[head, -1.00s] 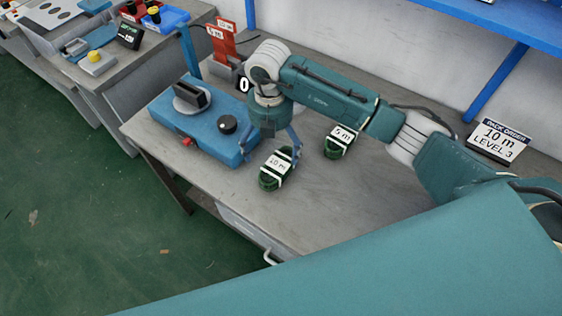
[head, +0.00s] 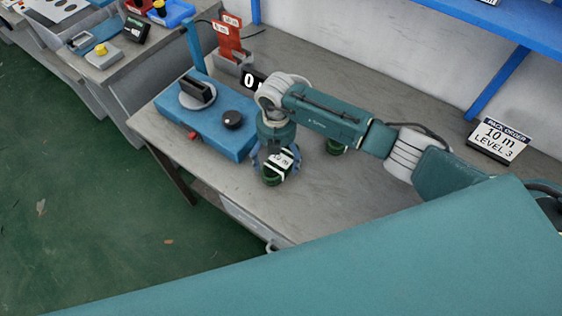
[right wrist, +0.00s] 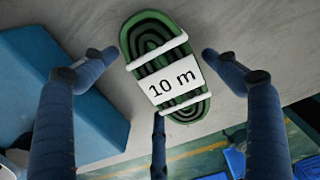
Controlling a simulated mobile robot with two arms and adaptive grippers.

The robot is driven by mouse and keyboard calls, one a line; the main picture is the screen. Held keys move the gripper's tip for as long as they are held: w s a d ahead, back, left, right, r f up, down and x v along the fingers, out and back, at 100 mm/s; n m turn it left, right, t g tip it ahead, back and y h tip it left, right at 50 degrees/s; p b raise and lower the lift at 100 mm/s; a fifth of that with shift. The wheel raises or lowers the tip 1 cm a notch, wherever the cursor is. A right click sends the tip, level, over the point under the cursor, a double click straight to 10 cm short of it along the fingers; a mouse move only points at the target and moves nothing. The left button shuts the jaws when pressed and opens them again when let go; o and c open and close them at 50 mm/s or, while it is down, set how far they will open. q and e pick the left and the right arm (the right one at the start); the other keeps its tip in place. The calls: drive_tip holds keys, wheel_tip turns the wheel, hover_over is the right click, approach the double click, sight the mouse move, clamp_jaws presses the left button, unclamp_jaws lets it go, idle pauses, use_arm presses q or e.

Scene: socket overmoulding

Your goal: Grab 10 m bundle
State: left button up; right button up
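The 10 m bundle (head: 275,178) is a green coiled cable with white ties and a "10 m" label, lying on the grey workbench (head: 330,205). My right gripper (head: 273,164) is directly above it, pointing down. In the right wrist view the bundle (right wrist: 167,68) lies between the spread blue fingers of the gripper (right wrist: 159,62), with visible gaps on both sides. A third finger shows below it. The gripper is open; no finger clearly touches the bundle. My left gripper is not in view.
A second green bundle (head: 336,148) is mostly hidden behind my right arm. A blue machine (head: 207,118) with a black knob stands left of the gripper. An order sign (head: 497,141) reads "10 m LEVEL 3". The bench front is clear.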

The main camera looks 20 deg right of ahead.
drive_tip(key=c, duration=1.1)
drive_tip(key=shift+o, duration=0.2)
drive_tip(key=shift+r, duration=0.15)
